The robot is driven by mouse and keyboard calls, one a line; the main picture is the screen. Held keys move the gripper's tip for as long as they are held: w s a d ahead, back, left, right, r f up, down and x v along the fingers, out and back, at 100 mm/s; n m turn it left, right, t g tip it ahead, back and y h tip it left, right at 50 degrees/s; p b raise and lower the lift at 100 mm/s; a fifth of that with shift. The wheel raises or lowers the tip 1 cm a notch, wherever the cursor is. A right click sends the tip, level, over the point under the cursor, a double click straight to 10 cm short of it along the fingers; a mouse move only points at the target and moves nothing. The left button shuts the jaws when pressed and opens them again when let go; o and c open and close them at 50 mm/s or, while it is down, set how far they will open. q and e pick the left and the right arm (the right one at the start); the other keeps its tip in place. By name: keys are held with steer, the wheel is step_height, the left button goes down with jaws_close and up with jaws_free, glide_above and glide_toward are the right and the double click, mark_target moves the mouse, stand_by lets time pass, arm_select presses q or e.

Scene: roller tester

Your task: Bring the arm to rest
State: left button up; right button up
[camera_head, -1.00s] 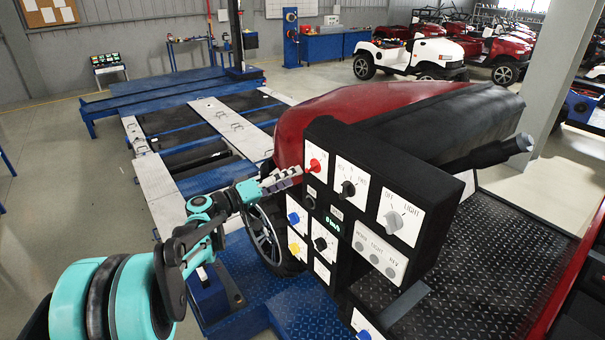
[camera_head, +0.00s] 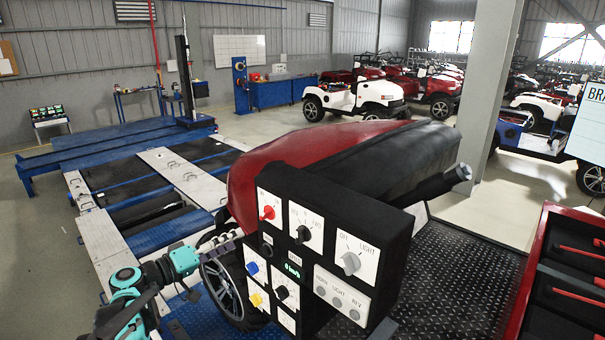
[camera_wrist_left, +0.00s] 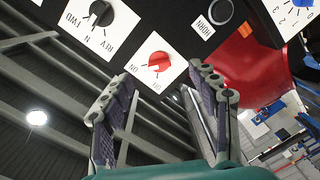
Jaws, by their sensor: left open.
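My left gripper (camera_head: 222,240) is in front of and left of the black control panel (camera_head: 380,235), with its grey fingers pointing toward it. In the left wrist view the two fingers (camera_wrist_left: 165,95) are spread apart with nothing between them. The red knob (camera_head: 267,212) on its white plate is beyond the fingertips, apart from them; it also shows in the left wrist view (camera_wrist_left: 158,61). My teal and black left arm (camera_head: 135,300) comes in low at the left. My right gripper is not in view.
The red and black vehicle body (camera_head: 300,150) and its front wheel (camera_head: 225,290) are close beside the left gripper. The roller tester's plates (camera_head: 105,240) lie to the left. A red drawer cabinet (camera_head: 570,270) stands at the right. Open floor (camera_head: 30,230) is at far left.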

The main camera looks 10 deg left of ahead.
arm_select(q)
steer(key=s+d+f+m+g+y+b, duration=0.1)
steer(key=s+d+f+g+y+b, duration=0.35)
steer(key=s+d+f+b, duration=0.65)
steer(key=s+a+f+m+g+y+b, duration=0.1)
steer(key=s+f+y+b, duration=0.1)
steer(key=s+f, duration=0.6)
steer(key=s+a+f+m+g+y+b, duration=0.1)
steer(key=s+f+y, duration=0.3)
steer(key=s+f, duration=0.4)
step_height(320, 180, down, 5)
steer(key=shift+a+r+b, duration=0.2)
steer(key=shift+b, duration=0.65)
steer(key=shift+y, duration=0.25)
